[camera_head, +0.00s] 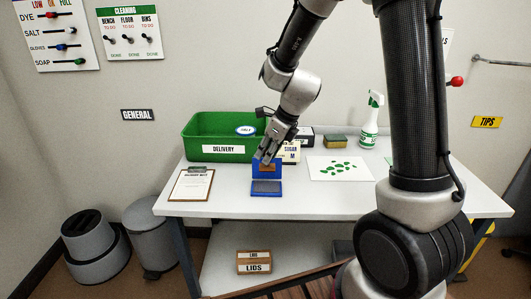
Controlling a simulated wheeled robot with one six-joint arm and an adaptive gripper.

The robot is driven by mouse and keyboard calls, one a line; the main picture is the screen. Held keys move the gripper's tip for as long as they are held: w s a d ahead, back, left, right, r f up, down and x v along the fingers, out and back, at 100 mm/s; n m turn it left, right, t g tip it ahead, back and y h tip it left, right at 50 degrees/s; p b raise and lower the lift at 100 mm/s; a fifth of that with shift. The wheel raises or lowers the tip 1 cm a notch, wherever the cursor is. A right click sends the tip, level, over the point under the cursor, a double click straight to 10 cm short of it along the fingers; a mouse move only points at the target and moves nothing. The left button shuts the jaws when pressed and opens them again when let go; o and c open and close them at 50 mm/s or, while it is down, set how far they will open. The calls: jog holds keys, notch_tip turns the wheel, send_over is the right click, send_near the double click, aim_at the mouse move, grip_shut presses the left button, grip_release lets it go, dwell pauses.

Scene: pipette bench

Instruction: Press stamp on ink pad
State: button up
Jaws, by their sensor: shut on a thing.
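The ink pad (266,187) is a blue case with a dark grey pad, lying on the white table with its blue lid raised at the back. My gripper (267,160) points down in front of the lid, above the rear of the pad. It is shut on the stamp (268,167), a small brown block that shows just below the fingers. The stamp is small in this view and partly hidden by the fingers. It appears to be above the pad; I cannot tell whether they touch.
A green delivery bin (200,134) stands at the back left, behind a clipboard (191,184). A sugar box (291,153) stands close behind my gripper. A white sheet with green leaf shapes (325,174), a sponge (335,141) and a spray bottle (371,125) are to the right. The front table strip is clear.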

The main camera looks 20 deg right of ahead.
aim_at(266, 169)
jog(key=shift+w+f, duration=0.1)
jog(key=shift+w, duration=0.2)
jog(key=shift+f, duration=0.25)
jog(key=f, duration=0.3)
jog(key=shift+s+a+f, duration=0.1)
jog(key=shift+s+f, duration=0.1)
jog(key=shift+f, duration=1.1)
jog(key=shift+f, duration=0.4)
jog(key=shift+w+r, duration=0.1)
jog(key=shift+r, duration=2.95)
